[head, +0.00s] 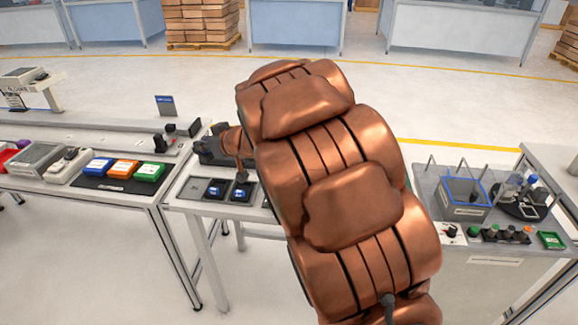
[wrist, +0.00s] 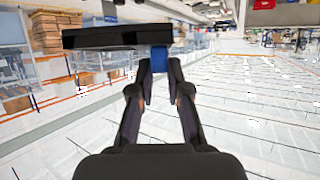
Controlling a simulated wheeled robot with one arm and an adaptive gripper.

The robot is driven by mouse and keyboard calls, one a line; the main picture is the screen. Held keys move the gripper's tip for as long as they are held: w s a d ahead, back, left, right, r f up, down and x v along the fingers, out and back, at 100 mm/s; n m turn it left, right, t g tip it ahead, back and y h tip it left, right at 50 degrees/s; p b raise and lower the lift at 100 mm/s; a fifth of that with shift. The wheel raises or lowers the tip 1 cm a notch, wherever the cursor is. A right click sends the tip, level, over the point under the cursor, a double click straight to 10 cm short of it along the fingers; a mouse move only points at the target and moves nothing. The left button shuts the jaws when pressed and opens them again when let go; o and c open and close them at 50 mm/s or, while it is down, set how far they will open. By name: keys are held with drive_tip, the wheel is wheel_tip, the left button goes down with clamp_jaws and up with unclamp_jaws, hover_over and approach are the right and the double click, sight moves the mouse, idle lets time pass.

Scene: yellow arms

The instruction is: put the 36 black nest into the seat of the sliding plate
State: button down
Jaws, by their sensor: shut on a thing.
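In the wrist view, my gripper (wrist: 160,88) is closed on a small blue part (wrist: 159,59) of a flat black piece (wrist: 115,37). The piece looks like the black nest; its number is not readable. It is seen nearly edge-on and reaches mostly left of the fingers, with no surface touching it in that view. In the head view, two black nests with blue parts, a left one (head: 215,190) and a right one (head: 242,193), sit on the middle table. My copper-coloured arm hides much of that table. I cannot make out the sliding plate's seat or clearly tell my gripper there.
The left table (head: 150,192) carries a dark mat with blue, orange and green boxes (head: 122,168). The right table (head: 480,278) holds a blue-rimmed grey bin (head: 463,210) and several small parts. Open floor lies behind the tables.

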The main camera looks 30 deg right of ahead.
drive_tip(key=shift+n+g+y, duration=0.5)
drive_tip(key=shift+n+y, duration=0.2)
drive_tip(key=d, duration=0.1)
drive_tip(key=w+d+f, duration=0.1)
drive_tip(key=d, duration=0.3)
drive_tip(key=shift+w+f+p, duration=0.25)
drive_tip(key=shift+w+p, duration=0.15)
drive_tip(key=shift+s+d+f+n+g+y+b, duration=0.3)
drive_tip(key=shift+s+d+f+n+g+y, duration=0.3)
drive_tip(key=shift+s+d+f, duration=1.65)
drive_tip(key=shift+s+d+f+n+g+y+b, duration=0.4)
drive_tip(key=shift+s+d+f+n+g, duration=0.6)
drive_tip(key=shift+d+f, duration=2.2)
drive_tip(key=shift+s+d+f+n+g+y+b, duration=0.3)
drive_tip(key=shift+s+d+f+n+y, duration=0.25)
drive_tip(key=shift+s+d+f, duration=2.1)
drive_tip(key=shift+w+d+f, duration=0.55)
drive_tip(key=shift+w, duration=0.2)
drive_tip(key=shift+f, duration=0.5)
drive_tip(key=c, duration=1.1)
unclamp_jaws()
drive_tip(key=shift+o, duration=0.2)
